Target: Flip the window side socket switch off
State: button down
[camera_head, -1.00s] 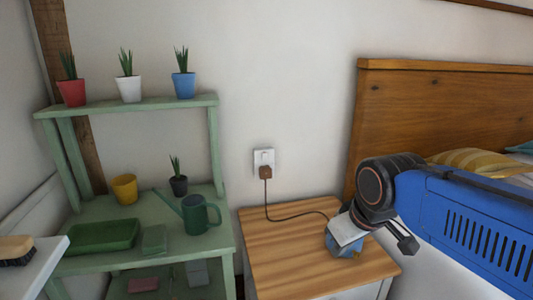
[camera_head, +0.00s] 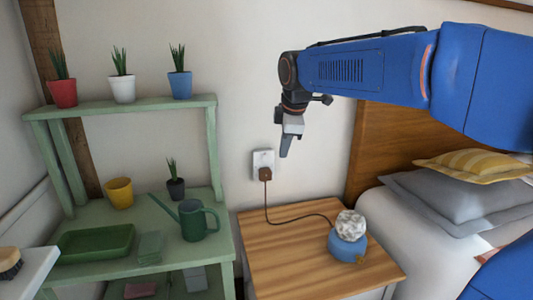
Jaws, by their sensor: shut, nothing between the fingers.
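The wall socket (camera_head: 263,157) is a white plate on the wall above the bedside table. A brown plug (camera_head: 265,174) sits in its lower part, with a dark cord running down to the table. The switch is a small detail on the plate, and its position is too small to tell. My gripper (camera_head: 285,154) is shut and empty, pointing down. In the picture it lies just right of and slightly above the socket plate; whether it touches the wall or plate cannot be told.
A green shelf (camera_head: 120,226) with potted plants and a green watering can (camera_head: 196,219) stands left. The bed with a wooden headboard (camera_head: 360,180) is right. The wall around the socket is clear.

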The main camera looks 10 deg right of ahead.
aim_at(265, 158)
jog(key=w+a+r+n, duration=0.1)
jog(key=w+n, duration=0.1)
jog(key=w, duration=0.3)
jog(key=shift+w+a, duration=0.3)
jog(key=shift+w, duration=0.05)
jog(key=w+f, duration=0.8)
jog(key=shift+f, duration=0.25)
jog(key=shift+w, duration=0.1)
